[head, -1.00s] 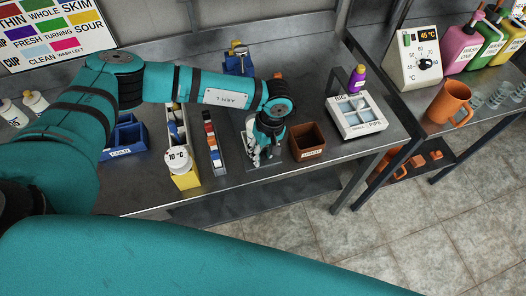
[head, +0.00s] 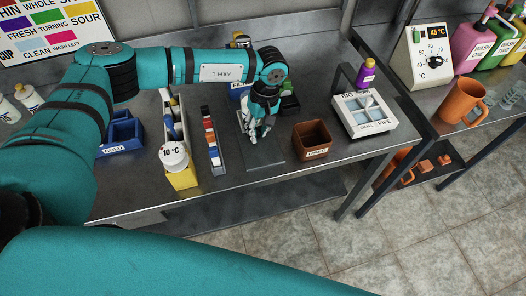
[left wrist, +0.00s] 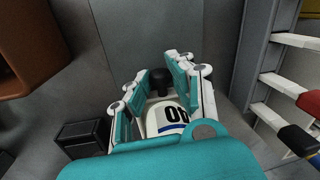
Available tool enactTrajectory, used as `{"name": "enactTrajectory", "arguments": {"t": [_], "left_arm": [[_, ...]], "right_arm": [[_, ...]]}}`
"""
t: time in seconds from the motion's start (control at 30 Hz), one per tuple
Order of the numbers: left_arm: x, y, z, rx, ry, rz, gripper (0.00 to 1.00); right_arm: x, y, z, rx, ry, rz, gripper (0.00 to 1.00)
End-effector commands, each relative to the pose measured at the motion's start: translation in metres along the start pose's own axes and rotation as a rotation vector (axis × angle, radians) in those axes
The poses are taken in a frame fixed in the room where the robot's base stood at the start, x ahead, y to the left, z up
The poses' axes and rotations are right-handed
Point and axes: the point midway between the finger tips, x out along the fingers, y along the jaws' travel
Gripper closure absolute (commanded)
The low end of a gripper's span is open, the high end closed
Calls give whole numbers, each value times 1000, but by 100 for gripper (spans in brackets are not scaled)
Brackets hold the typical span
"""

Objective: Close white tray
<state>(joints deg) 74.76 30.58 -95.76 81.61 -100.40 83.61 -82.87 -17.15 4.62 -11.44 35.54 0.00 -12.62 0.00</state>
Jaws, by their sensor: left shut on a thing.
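The white tray (head: 379,132) stands on the right part of the steel bench in the head view. It is a square box split into compartments, open on top, with "BIG" and "PIPE" lettering on its rim. No lid shows on it. My left gripper (head: 255,130) is left of the tray, past the brown box, over a dark grey plate. In the left wrist view, my left gripper (left wrist: 163,82) is shut on a white object (left wrist: 165,120) with a number, a blue stripe and a black end. The fingers partly hide this object. My right gripper is not in view.
The brown box (head: 312,153) stands between gripper and tray. A purple bottle (head: 366,73) stands at the tray's back. Left are a rack of coloured pieces (head: 212,150), a yellow holder (head: 183,179) and a blue bin (head: 122,148). The dark plate (head: 262,152) has bare room in front.

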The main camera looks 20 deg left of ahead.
Motion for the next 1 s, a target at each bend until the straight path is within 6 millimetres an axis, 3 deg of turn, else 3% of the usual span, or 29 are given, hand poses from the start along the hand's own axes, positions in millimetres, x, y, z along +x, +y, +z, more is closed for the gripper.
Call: {"name": "enactTrajectory", "arguments": {"t": [0.03,0.1,0.43,0.47,0.63,1.0], "left_arm": [[5,2,-7,-2,2,1,100],[2,2,-12,1,0,1,100],[-1,2,-14,3,-2,0,100],[-1,2,-14,3,-2,0,77],[-1,2,-14,3,-2,0,56],[-9,2,-14,3,-1,1,56]], "right_arm": [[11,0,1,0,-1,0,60],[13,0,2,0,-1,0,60],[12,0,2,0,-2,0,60],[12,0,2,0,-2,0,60],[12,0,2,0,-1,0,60],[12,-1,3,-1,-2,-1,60]]}}
